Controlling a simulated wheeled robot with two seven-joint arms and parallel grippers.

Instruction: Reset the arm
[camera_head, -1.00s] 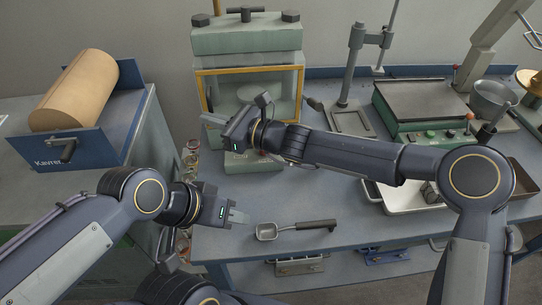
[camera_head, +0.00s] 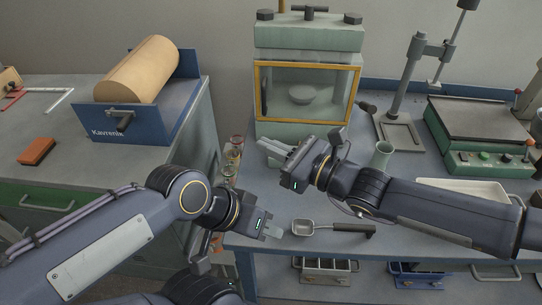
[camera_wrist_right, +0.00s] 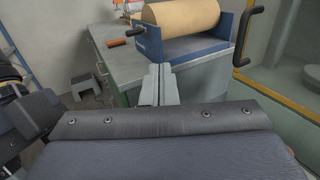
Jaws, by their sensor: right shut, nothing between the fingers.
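My right gripper (camera_head: 268,147) reaches in from the right, above the bench in front of the glass-fronted cabinet. Its fingers are together with nothing between them. In the right wrist view the shut fingers (camera_wrist_right: 160,82) point towards the paper-roll stand. My left gripper (camera_head: 272,230) is lower, near the bench's front edge and just left of a small metal scoop (camera_head: 303,227) with a dark handle. I cannot tell whether its fingers are open or shut. The scoop lies apart from both grippers.
The cabinet (camera_head: 308,130) with a yellow-framed window stands behind my right gripper. Glass jars (camera_head: 232,160) stand at the bench's left edge. A green beaker (camera_head: 383,155), a clamp stand (camera_head: 402,130) and a hotplate (camera_head: 490,158) are to the right. The roll stand (camera_head: 135,128) is on the left counter.

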